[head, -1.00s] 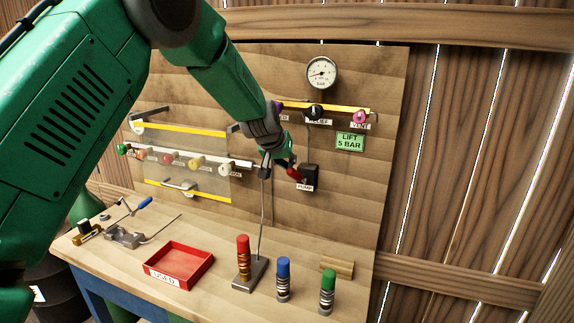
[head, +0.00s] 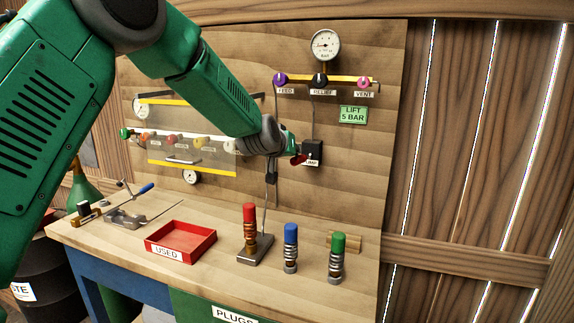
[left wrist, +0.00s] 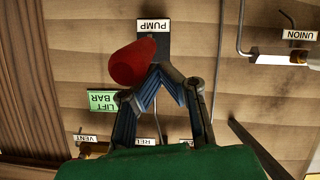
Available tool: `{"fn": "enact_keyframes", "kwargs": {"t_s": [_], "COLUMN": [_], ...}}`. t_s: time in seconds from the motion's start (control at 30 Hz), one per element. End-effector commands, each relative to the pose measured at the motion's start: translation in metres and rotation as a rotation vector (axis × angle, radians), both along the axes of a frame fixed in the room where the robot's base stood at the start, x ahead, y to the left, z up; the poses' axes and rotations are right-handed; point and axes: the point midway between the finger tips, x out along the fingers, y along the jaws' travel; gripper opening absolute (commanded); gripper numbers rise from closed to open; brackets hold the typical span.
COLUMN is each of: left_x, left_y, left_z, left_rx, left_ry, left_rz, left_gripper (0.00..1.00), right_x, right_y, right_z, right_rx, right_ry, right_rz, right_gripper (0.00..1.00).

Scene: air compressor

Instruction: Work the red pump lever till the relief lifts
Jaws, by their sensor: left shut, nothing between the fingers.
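The red pump lever (head: 299,159) sticks out from the dark pump block (head: 313,151) on the upright board. In the left wrist view, which is upside down, the rounded red lever (left wrist: 132,63) stands out below the PUMP label (left wrist: 154,27). My left gripper (left wrist: 160,70) is shut and empty, its fingertips touching or just beside the lever; I cannot tell which. In the head view my left gripper (head: 290,148) is partly hidden by its wrist. The round gauge (head: 325,45) and the black relief knob (head: 320,81) are above the pump. My right gripper is out of view.
The bench below bears a red tray (head: 181,242) and red, blue and green-topped plugs.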

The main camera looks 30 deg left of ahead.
Motion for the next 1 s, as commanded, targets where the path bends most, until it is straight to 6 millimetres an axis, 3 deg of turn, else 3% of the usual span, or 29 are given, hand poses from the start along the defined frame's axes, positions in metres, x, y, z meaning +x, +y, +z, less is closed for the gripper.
{"fn": "enact_keyframes", "kwargs": {"t_s": [0.03, 0.2, 0.4, 0.7, 1.0], "left_x": [-0.003, -0.006, -0.007, -0.007, -0.005], "left_y": [-0.005, -0.001, 0.009, 0.003, -0.009], "left_z": [-0.015, -0.034, -0.052, -0.059, -0.062], "left_rx": [0.008, 0.033, 0.054, 0.070, 0.076], "left_ry": [-0.030, -0.154, -0.278, -0.320, -0.315], "left_rz": [-0.005, -0.003, 0.001, 0.000, -0.011], "left_gripper": [0.00, 0.00, 0.00, 0.00, 0.00], "right_x": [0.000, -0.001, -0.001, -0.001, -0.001], "right_y": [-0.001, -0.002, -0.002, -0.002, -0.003], "right_z": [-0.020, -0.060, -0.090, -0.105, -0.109], "right_rx": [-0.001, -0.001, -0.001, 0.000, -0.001], "right_ry": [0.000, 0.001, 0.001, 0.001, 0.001], "right_rz": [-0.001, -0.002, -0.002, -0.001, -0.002], "right_gripper": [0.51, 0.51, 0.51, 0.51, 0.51]}}
